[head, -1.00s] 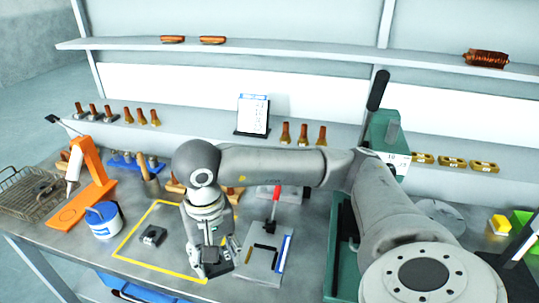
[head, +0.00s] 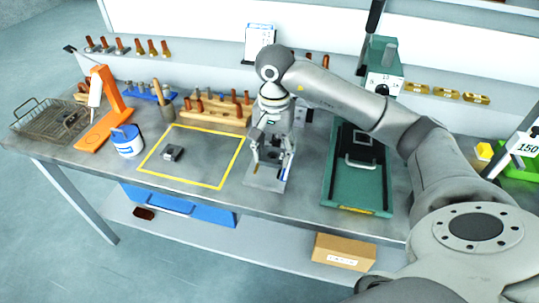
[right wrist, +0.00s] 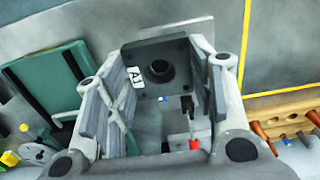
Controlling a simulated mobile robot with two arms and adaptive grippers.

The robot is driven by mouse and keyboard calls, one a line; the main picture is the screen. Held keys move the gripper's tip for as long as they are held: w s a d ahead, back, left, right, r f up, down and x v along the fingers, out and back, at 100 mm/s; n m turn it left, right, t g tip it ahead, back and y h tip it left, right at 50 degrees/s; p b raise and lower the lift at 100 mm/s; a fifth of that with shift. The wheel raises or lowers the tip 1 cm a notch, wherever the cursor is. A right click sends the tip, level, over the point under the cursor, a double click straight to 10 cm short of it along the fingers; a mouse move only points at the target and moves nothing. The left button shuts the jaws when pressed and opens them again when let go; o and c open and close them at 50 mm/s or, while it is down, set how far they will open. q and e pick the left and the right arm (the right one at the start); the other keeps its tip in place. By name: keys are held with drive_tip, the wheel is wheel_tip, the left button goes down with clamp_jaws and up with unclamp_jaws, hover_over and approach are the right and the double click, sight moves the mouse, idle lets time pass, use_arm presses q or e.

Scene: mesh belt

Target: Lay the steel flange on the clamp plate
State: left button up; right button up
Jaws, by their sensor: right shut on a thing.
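My right gripper (head: 268,160) is shut on the steel flange, a dark square plate with a round raised hub. The flange (right wrist: 178,54) shows between the two fingers in the right wrist view, with a white tag on it. The gripper and flange are over the light grey clamp plate (head: 262,184), which they partly hide in the head view. The right wrist view shows the plate (right wrist: 150,110) behind the flange, with a red-handled clamp (right wrist: 192,128). I cannot tell whether the flange touches the plate. My left gripper is not in view.
A small dark block (head: 172,153) lies inside a yellow outline (head: 222,178) left of the plate. A green press (head: 345,195) stands close on the right. A wooden rack (head: 215,118) is behind. A blue-and-white can (head: 127,141) and orange stand (head: 108,118) are left.

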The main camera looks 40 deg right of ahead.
drive_tip(key=p, duration=0.2)
hover_over(268, 170)
wheel_tip(268, 170, down, 6)
drive_tip(key=shift+f, duration=0.1)
wheel_tip(268, 170, down, 2)
drive_tip(key=shift+s+p, duration=0.1)
drive_tip(key=shift+p, duration=0.9)
drive_tip(key=shift+f, duration=0.55)
drive_tip(key=shift+f+b, duration=0.65)
drive_tip(key=shift+b, duration=0.1)
drive_tip(key=o, duration=1.4)
